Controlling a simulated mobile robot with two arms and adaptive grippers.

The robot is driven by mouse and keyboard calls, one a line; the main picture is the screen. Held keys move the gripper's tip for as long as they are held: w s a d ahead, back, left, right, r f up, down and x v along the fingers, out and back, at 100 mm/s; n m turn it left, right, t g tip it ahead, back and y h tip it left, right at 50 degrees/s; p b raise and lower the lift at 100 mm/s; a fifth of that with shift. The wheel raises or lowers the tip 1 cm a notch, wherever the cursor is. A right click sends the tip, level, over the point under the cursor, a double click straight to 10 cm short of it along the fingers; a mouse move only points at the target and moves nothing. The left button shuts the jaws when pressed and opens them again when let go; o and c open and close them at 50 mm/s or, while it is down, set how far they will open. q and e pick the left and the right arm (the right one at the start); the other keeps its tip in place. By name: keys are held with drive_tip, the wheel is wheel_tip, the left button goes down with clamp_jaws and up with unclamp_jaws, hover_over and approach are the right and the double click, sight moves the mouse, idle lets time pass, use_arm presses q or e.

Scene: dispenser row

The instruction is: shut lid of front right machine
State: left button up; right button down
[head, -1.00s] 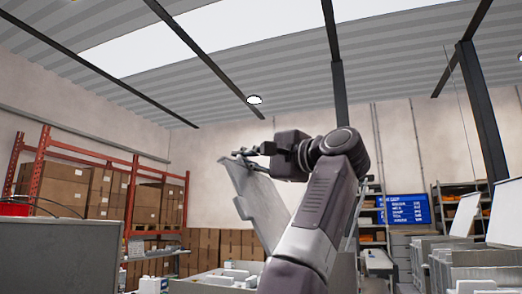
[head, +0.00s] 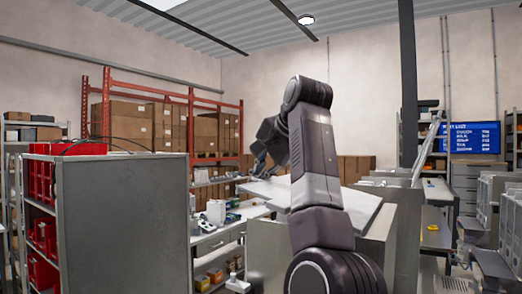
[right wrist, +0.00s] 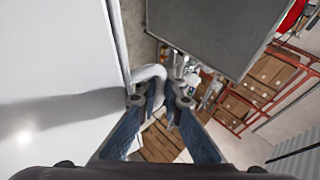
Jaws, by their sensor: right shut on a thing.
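The machine's light grey lid (head: 355,208) lies tilted close to level above the grey machine body (head: 268,250) in the head view. My right arm crosses in front and hides part of both. My right gripper (head: 258,168) is at the lid's far left edge, small and partly hidden there. In the right wrist view the lid (right wrist: 50,60) fills the left side, and a white curved handle (right wrist: 150,73) sticks out from its edge. My right gripper (right wrist: 160,102) is shut on this handle. My left gripper is not in view.
A tall grey cabinet (head: 120,220) with red bins stands at the left. A workbench (head: 215,242) with small items is between it and the machine. Other grey machines (head: 490,200) stand at the right. Red racking (head: 165,95) with boxes is behind.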

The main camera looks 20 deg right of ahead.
drive_tip(key=shift+n+g+h, duration=0.3)
drive_tip(key=shift+g+h, duration=0.4)
drive_tip(key=shift+g, duration=0.2)
drive_tip(key=shift+w+f, duration=0.2)
drive_tip(key=shift+f, duration=2.7)
drive_tip(key=c, duration=2)
unclamp_jaws()
drive_tip(key=shift+a+f, duration=0.1)
drive_tip(key=shift+c, duration=0.2)
drive_tip(key=shift+f, duration=0.1)
